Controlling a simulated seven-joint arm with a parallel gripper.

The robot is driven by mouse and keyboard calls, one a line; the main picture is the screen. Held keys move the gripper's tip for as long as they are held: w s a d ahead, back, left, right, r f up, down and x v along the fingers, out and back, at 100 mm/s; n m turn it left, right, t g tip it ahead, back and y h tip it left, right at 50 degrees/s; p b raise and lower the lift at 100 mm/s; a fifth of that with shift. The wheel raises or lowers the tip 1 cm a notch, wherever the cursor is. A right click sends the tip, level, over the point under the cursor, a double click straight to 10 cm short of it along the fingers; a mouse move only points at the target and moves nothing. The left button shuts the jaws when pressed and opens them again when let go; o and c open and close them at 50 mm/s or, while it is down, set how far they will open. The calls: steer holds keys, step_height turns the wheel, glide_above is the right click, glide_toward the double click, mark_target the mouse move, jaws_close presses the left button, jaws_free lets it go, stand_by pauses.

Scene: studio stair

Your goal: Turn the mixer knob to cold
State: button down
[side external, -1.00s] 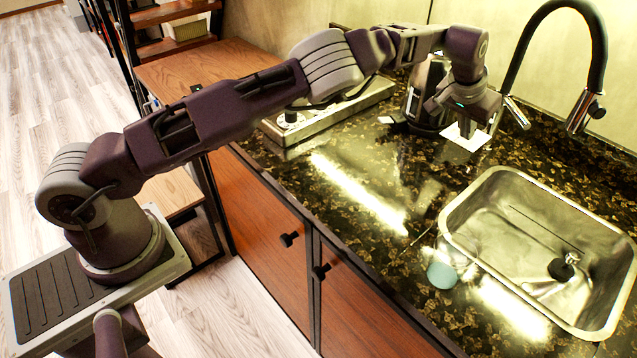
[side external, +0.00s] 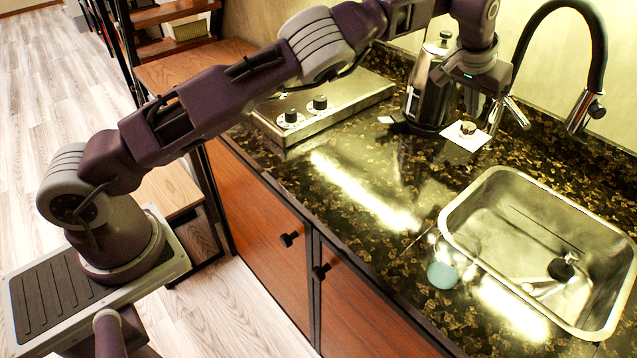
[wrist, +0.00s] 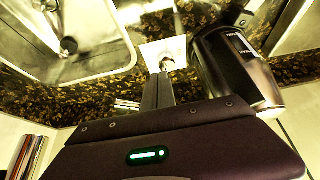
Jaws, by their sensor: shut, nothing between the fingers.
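The mixer knob (side external: 467,128) is a small round brass-coloured knob on a white square plate (side external: 455,139) on the dark counter, left of the sink. In the wrist view the knob (wrist: 168,63) shows just beyond my fingertips, on the white plate (wrist: 153,52). Its markings are too small to read. My gripper (side external: 472,107) is shut and empty, pointing down above the knob and apparently clear of it. In the wrist view my gripper (wrist: 162,77) partly hides the plate.
A dark and steel kettle-like appliance (side external: 428,95) stands close left of the knob. A black faucet (side external: 597,60) and steel sink (side external: 470,195) are to the right. A hotplate (side external: 345,105) lies left, and a teal cup (side external: 442,272) stands near the front. The middle counter is clear.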

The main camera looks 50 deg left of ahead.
mark_target(468, 130)
steer(key=f, duration=0.2)
steer(key=a+f, duration=0.1)
steer(key=f, duration=0.1)
steer(key=a+f, duration=0.1)
steer(key=f, duration=0.1)
steer(key=shift+w+a, duration=0.2)
steer(key=shift+a, duration=0.05)
steer(key=shift+w, duration=0.2)
stand_by(0.4)
